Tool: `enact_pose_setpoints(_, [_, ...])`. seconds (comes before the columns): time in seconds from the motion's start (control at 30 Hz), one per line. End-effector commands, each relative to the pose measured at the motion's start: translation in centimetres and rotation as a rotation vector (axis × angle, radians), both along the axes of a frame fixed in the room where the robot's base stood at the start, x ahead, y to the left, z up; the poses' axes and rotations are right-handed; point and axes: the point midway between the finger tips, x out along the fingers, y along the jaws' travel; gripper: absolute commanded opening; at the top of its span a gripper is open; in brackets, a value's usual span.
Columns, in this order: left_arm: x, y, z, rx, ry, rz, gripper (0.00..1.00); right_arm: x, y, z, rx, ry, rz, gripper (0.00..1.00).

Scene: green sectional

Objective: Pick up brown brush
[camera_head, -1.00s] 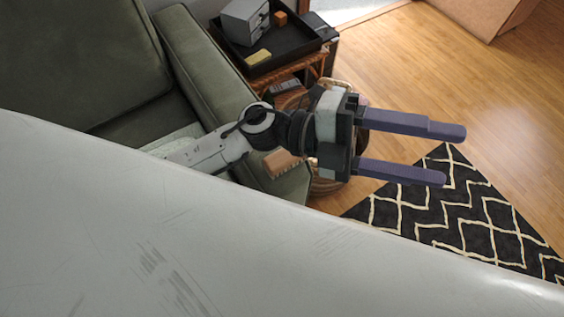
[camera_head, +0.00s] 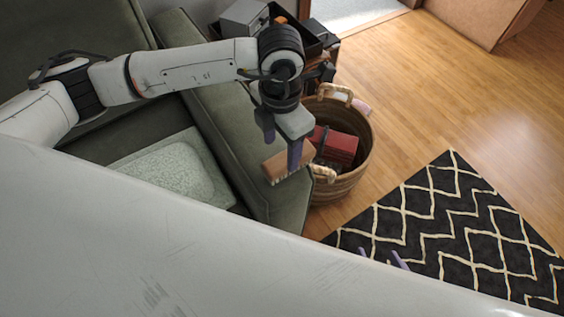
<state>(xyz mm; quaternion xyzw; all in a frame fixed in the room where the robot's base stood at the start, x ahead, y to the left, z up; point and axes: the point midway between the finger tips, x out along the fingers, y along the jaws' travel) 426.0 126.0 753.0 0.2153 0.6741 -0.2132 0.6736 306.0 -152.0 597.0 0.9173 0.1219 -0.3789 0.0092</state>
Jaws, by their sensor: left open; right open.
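The brown brush (camera_head: 276,167) rests on the front end of the green sofa's armrest, its pale bristles facing down. My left gripper (camera_head: 281,153) points down right over the brush, with its purple fingers apart. The nearer finger overlaps the brush in the picture and hides part of it. I cannot tell whether the fingers touch it or how far they straddle it. Only the purple fingertips of my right gripper (camera_head: 383,257) show, apart and empty, at the edge of my white body, in front of the rug.
A wicker basket (camera_head: 356,170) holding a red item (camera_head: 336,145) stands on the floor just right of the armrest (camera_head: 235,130). A dark tray with a grey drawer box (camera_head: 243,18) is behind my arm. A grey cushion (camera_head: 175,168) lies on the seat. A patterned rug (camera_head: 450,215) lies right.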

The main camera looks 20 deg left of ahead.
Motion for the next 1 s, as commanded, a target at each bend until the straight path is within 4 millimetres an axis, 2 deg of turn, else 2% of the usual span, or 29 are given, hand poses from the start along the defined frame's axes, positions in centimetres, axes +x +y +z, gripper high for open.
enact_pose_setpoints(0.4, [0.4,0.0,-5.4,-0.002,0.003,-0.001,0.57,-0.1,0.0,-0.1,0.001,0.002,-0.001,0.53])
enact_pose_setpoints(0.5, [0.5,-0.1,-6.0,-0.003,0.001,-0.002,0.57,-0.2,0.0,-0.3,0.0,0.006,-0.001,0.53])
enact_pose_setpoints(0.73, [0.5,-0.1,-6.1,-0.004,0.0,-0.002,0.57,-0.3,0.0,-0.4,0.0,0.008,-0.001,0.53])
enact_pose_setpoints(1.0, [0.5,-0.1,-6.0,-0.004,0.0,-0.002,0.11,-0.3,0.0,-0.3,0.0,0.008,-0.001,0.53])
